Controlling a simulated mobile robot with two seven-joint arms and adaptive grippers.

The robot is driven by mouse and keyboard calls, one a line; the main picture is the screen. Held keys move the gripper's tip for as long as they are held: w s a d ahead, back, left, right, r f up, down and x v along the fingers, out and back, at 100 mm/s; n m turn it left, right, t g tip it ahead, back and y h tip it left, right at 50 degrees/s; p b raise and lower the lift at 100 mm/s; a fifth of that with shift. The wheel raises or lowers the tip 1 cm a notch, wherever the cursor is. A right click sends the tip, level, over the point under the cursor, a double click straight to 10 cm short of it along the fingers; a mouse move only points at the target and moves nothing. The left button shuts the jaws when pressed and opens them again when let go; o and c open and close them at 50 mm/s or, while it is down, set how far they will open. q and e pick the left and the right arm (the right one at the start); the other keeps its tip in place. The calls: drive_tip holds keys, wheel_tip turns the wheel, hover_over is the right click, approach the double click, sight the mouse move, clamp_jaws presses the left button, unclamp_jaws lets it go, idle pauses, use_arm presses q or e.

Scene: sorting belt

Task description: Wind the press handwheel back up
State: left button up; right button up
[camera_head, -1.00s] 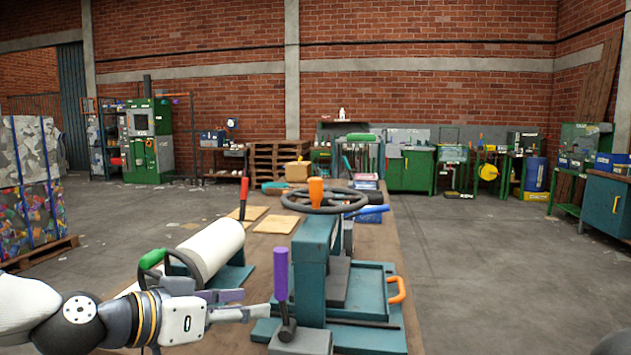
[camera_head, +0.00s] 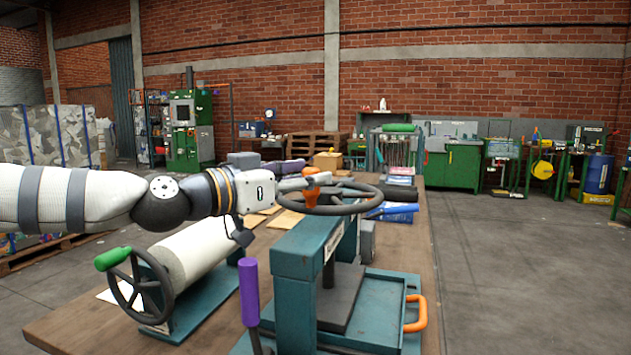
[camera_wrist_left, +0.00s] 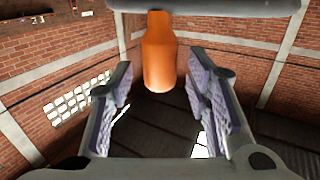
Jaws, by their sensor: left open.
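The press (camera_head: 300,255) is a teal frame on the wooden bench, with a dark handwheel (camera_head: 372,206) lying flat on top. An orange knob (camera_head: 312,190) stands on the wheel's left rim. My left gripper (camera_head: 305,183) is open at this knob, coming in from the left. In the left wrist view the orange knob (camera_wrist_left: 158,55) hangs between and ahead of the two open finger pads (camera_wrist_left: 163,100). Whether a pad touches it, I cannot tell. My right gripper is not in view.
A white roller (camera_head: 185,250) with a green-handled crank wheel (camera_head: 130,285) stands left of the press. A purple-handled lever (camera_head: 249,292) rises at the front, and an orange handle (camera_head: 416,313) is at the right. A blue item (camera_head: 398,212) lies behind the wheel.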

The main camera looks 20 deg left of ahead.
use_arm(q)
drive_tip(key=shift+w+d+r, duration=0.25)
drive_tip(key=shift+w+d, duration=0.2)
drive_tip(key=shift+w, duration=0.2)
drive_tip(key=shift+c, duration=0.3)
clamp_jaws()
